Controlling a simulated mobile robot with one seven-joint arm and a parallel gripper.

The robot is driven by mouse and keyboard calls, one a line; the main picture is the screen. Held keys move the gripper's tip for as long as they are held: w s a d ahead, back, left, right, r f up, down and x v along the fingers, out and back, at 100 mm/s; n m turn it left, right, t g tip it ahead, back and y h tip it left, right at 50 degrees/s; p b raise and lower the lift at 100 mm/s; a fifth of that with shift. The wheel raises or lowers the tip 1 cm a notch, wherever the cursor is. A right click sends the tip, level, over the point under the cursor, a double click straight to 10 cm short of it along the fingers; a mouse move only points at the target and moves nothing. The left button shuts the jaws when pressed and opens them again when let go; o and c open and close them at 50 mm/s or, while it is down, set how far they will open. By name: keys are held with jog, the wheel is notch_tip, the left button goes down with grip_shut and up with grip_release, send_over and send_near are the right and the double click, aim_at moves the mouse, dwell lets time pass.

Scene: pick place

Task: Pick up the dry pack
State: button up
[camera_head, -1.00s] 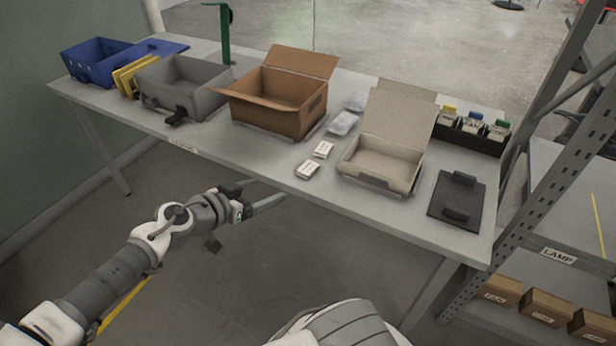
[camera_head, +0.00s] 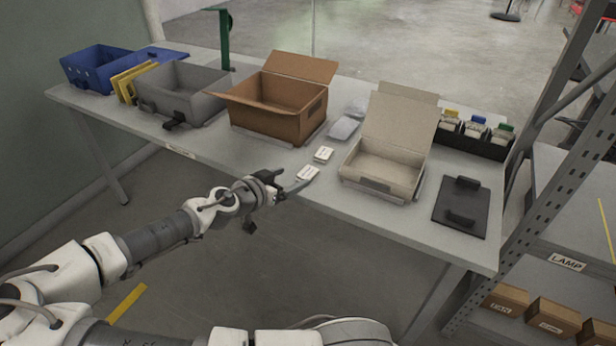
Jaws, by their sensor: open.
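Two small white labelled packs lie flat on the table near its front edge. The nearer pack (camera_head: 308,173) is at the edge, and the farther pack (camera_head: 323,154) is just behind it. Their print is too small to read, so I cannot tell which is the dry pack. My gripper (camera_head: 293,180) is open and empty at the table's front edge, just left of the nearer pack. Its fingers point toward that pack; whether they touch it I cannot tell.
An open brown box (camera_head: 278,110) stands behind and left of the packs; an open beige box (camera_head: 382,170) stands right. Clear pouches (camera_head: 343,128) lie between them. A grey bin (camera_head: 183,92) and blue bin (camera_head: 100,68) stand left.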

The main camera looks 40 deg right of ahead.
aim_at(306, 175)
jog(key=shift+s+f+b+x, duration=0.15)
jog(key=shift+b+x, duration=0.3)
jog(key=shift+x, duration=0.95)
jog(key=shift+s+f+b+x, duration=0.1)
jog(key=shift+s+b+x, duration=0.25)
jog(key=shift+x, duration=1.05)
jog(key=shift+w+r, duration=0.1)
jog(key=shift+w, duration=0.05)
grip_shut()
